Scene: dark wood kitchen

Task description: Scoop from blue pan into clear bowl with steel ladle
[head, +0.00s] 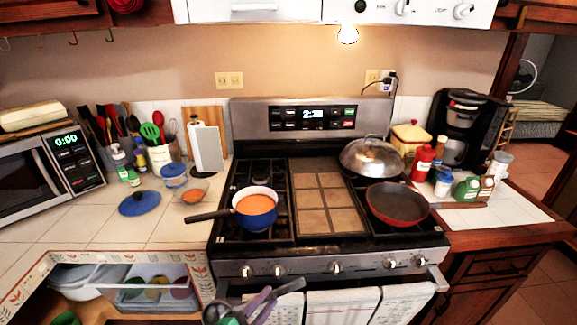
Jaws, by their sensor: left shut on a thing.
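The blue pan (257,214) sits on the left burners of the stove, its black handle pointing left, with orange food inside. The small clear bowl (193,196) stands on the tiled counter left of the pan and looks orange inside. My left gripper (258,302) is low at the bottom edge, in front of the oven and well below the pan. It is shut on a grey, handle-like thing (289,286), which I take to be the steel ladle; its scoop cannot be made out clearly. My right gripper is out of view.
A blue lid (139,203) lies on the counter left of the bowl. A red pan (397,204) and a domed steel lid (371,157) are on the right burners. Towels (345,306) hang on the oven handle.

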